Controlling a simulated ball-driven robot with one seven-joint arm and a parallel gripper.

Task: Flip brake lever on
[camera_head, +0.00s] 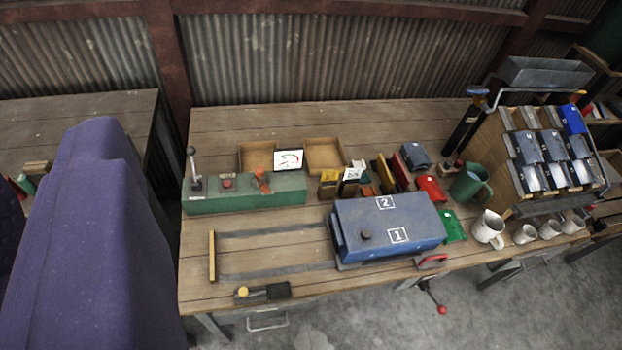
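A green control box (245,200) stands at the left of the wooden workbench. A lever with a dark ball knob (192,152) stands roughly upright at its left end. A red button (227,183) and an orange-red switch (262,181) are on its top. A lever with a red ball (442,310) hangs below the bench's front edge. No readable label shows which lever is the brake. My gripper is not in view.
The workbench (205,124) has a blue box marked 1 and 2 (352,215), shallow open trays (325,155), a green jug (469,184) and several mugs (488,231). A rack of bins (545,150) stands at the right. The bench's back left is clear.

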